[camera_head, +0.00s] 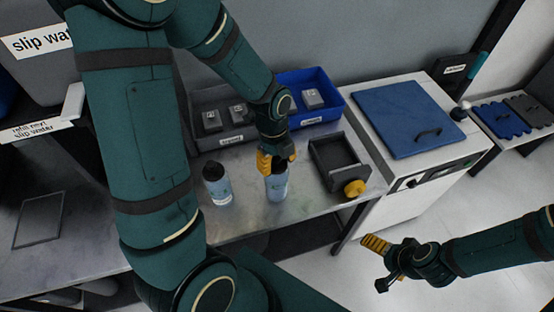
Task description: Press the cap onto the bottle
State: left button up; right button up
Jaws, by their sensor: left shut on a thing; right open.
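A light-blue bottle (276,187) stands on the metal table, in the middle of the view. My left gripper (275,163) comes down from above and is shut at the top of this bottle. The fingers hide the bottle's top, so I cannot tell how a cap sits there. A second bottle (217,188) with a dark cap (213,171) stands upright to the left, apart from the gripper. My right gripper (377,262) is open and empty, off the table's front right, over the floor.
A grey bin (206,141) and a blue bin (336,112) with grey blocks stand behind the bottles. A white machine with a blue lid (400,115) stands further right.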

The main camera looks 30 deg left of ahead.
dwell(0.3)
pick_arm(q)
jog(key=o, duration=1.1)
jog(key=shift+r, duration=0.1)
jog(key=shift+r+p, duration=2.9)
jog(key=shift+r, duration=0.55)
jog(key=shift+c, duration=0.4)
grip_shut()
jog(key=shift+f+b, duration=0.35)
jog(key=shift+f, duration=0.15)
jog(key=shift+f+b, duration=1.25)
jog(key=shift+f, duration=0.3)
